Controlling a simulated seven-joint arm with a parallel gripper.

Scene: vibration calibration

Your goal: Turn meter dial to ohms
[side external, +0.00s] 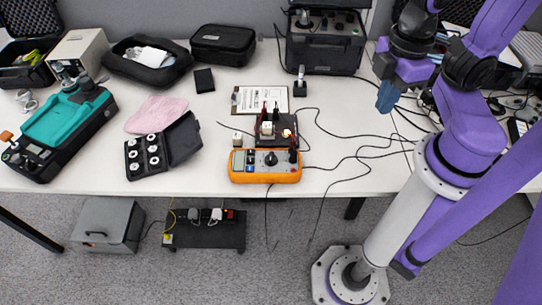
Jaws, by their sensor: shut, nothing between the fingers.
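An orange multimeter (236,178) lies near the front edge of the white table. Its round dark dial (271,158) is at the middle of its face; the pointer's setting is too small to read. Leads plug in at the meter's right side. My gripper (385,103), with blue fingers, is shut and empty. It is up and to the right of the meter, well apart from it and above the table's right part.
A small dark block with red and black probes (266,128) stands right behind the meter. Black cables (350,160) run across the table to its right. A clipboard (248,99) lies behind, and a black case (325,50) stands at the back. An open sample box (150,157) is at left.

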